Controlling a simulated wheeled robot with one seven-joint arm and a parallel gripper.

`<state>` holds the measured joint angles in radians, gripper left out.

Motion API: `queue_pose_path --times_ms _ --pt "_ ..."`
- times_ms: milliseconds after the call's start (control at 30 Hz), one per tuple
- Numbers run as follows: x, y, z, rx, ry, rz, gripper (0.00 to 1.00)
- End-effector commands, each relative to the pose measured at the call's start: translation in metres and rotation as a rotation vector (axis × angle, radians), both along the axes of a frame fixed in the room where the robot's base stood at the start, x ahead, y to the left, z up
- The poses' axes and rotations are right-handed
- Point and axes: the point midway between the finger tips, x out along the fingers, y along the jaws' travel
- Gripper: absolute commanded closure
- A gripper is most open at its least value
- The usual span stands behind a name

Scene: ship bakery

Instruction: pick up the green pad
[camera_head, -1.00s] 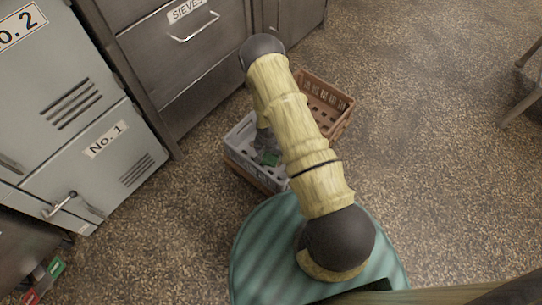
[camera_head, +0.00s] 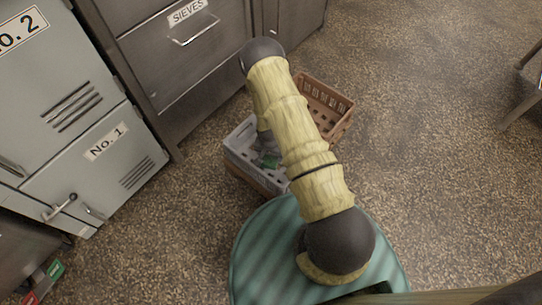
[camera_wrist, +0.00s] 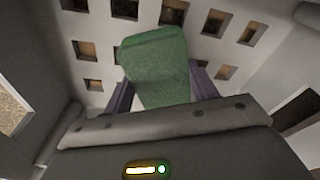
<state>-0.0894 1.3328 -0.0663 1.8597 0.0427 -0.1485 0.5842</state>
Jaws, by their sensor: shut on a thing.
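The green pad (camera_wrist: 158,62) is a thick, rough block seen large in the wrist view, between my two dark fingers. My gripper (camera_wrist: 160,92) is shut on it. The pad is over the light grey crate floor with square holes; I cannot tell if it still touches that floor. In the head view a small green part of the pad (camera_head: 270,161) shows inside the grey crate (camera_head: 241,157). My arm hides much of the gripper and part of the crate there.
The grey crate sits on a brown one (camera_head: 238,174). Another brown crate (camera_head: 340,112) stands behind to the right. Grey lockers (camera_head: 95,150) and a drawer cabinet labelled SIEVES (camera_head: 190,62) stand at the left and back. The speckled floor (camera_head: 440,150) on the right is mostly clear.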

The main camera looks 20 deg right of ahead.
Motion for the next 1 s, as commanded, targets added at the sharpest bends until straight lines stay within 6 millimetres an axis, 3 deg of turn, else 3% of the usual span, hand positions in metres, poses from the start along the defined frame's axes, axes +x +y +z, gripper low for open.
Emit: queue_pose_path --times_ms 267,500,700,1000 --pt "0.000 0.000 0.020 0.000 0.000 -0.001 0.66" --pt "0.001 0.000 0.068 0.000 -0.002 0.000 0.66" --pt "0.000 0.000 0.096 0.000 0.000 -0.001 0.66" --pt "0.000 0.000 0.100 0.000 0.000 0.000 0.66"
